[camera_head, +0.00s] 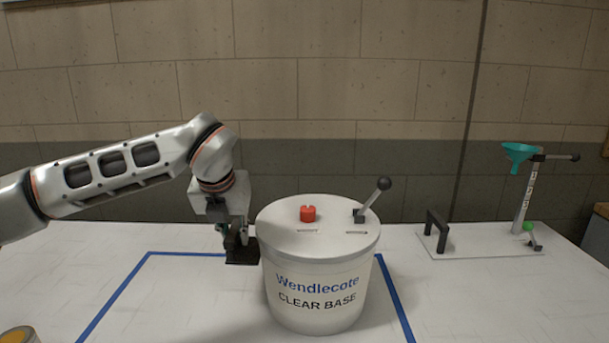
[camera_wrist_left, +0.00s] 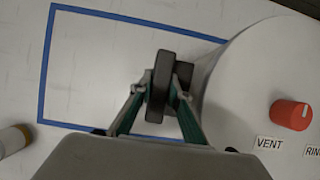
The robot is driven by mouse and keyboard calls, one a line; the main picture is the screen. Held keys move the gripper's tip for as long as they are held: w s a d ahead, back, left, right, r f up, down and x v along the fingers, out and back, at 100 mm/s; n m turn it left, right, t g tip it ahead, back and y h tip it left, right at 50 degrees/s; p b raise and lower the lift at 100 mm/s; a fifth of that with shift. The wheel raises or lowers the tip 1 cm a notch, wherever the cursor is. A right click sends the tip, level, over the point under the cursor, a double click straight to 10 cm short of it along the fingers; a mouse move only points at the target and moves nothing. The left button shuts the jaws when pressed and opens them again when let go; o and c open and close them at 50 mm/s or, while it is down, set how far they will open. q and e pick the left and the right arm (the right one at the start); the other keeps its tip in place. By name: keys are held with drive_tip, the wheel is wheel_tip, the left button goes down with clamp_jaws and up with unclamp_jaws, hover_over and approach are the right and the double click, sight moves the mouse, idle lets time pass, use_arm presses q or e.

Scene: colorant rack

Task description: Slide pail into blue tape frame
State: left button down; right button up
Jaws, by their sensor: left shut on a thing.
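The white pail (camera_head: 318,290) stands upright on the table, marked "Wendlecote CLEAR BASE", with a red vent cap (camera_head: 308,214) and a black-knobbed lever (camera_head: 374,199) on its lid. Blue tape (camera_head: 112,298) outlines a frame on the table; the pail covers part of its right portion. The frame's near side is out of the head view. My left gripper (camera_head: 237,238) is at the pail's left side, shut on a dark block-like handle (camera_wrist_left: 160,85) beside the pail wall. Whether the handle joins the pail is hard to tell. The right gripper is not in view.
The frame's left part is bare table. A wall closes the back.

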use_arm(q)
drive_tip(key=c, duration=1.8)
unclamp_jaws()
drive_tip(key=shift+c, duration=0.2)
